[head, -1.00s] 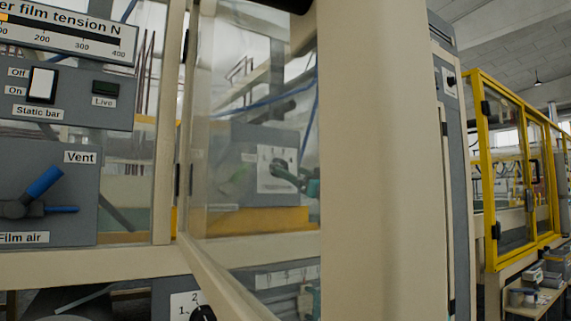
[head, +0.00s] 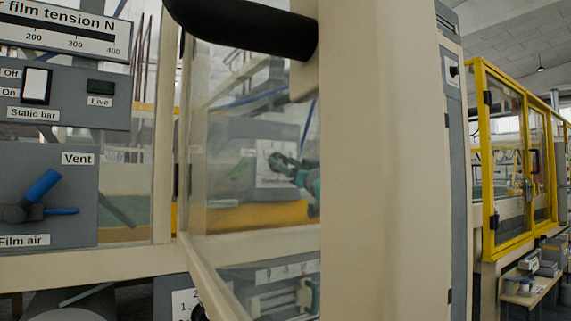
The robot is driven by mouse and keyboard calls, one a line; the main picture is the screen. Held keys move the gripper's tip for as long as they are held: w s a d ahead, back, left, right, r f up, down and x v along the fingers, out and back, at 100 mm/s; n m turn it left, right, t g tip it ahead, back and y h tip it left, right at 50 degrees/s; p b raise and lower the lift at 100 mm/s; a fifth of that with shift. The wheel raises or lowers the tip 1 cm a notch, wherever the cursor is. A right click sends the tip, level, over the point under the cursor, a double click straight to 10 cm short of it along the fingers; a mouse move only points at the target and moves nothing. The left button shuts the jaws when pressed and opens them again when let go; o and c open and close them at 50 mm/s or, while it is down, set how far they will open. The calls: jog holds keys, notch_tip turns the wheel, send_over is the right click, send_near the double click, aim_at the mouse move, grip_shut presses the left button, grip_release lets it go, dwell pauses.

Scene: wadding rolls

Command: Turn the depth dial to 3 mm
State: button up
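A white dial plate (head: 183,301) with the figures 1 and 2 shows at the bottom edge, with part of a dark knob (head: 198,313); the rest is cut off. Another pale plate (head: 270,178) with faint markings shows in the glass on a grey box (head: 225,160). I cannot read any depth label on either. A teal and dark shape, which looks like my gripper (head: 284,163), shows in the glass by the pale plate. I cannot tell if it touches the plate, whether it is a reflection, or whether its fingers are open.
A beige-framed glass panel (head: 215,100) with a black handle (head: 240,28) and a wide beige post (head: 375,180) block much of the view. A control panel with a static bar switch (head: 36,86) and a blue vent lever (head: 42,186) is at left. Yellow guarding (head: 486,160) stands right.

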grip_shut()
dwell(0.3)
jog(key=shift+s+m, duration=0.1)
jog(key=shift+m, duration=0.2)
jog(key=m+h+p, duration=0.3)
jog(key=m+p, duration=0.1)
jog(key=m, duration=0.3)
jog(key=m+t+h+p, duration=0.1)
jog(key=m+h+p, duration=0.2)
jog(key=m, duration=0.3)
jog(key=m+h+p, duration=0.3)
jog(key=m+p, duration=0.3)
jog(key=m, duration=0.1)
jog(key=shift+a+r+m+t+h, duration=0.1)
jog(key=shift+r+m+t+h, duration=0.1)
jog(key=shift+m+t+h, duration=0.15)
jog(key=shift+f, duration=0.1)
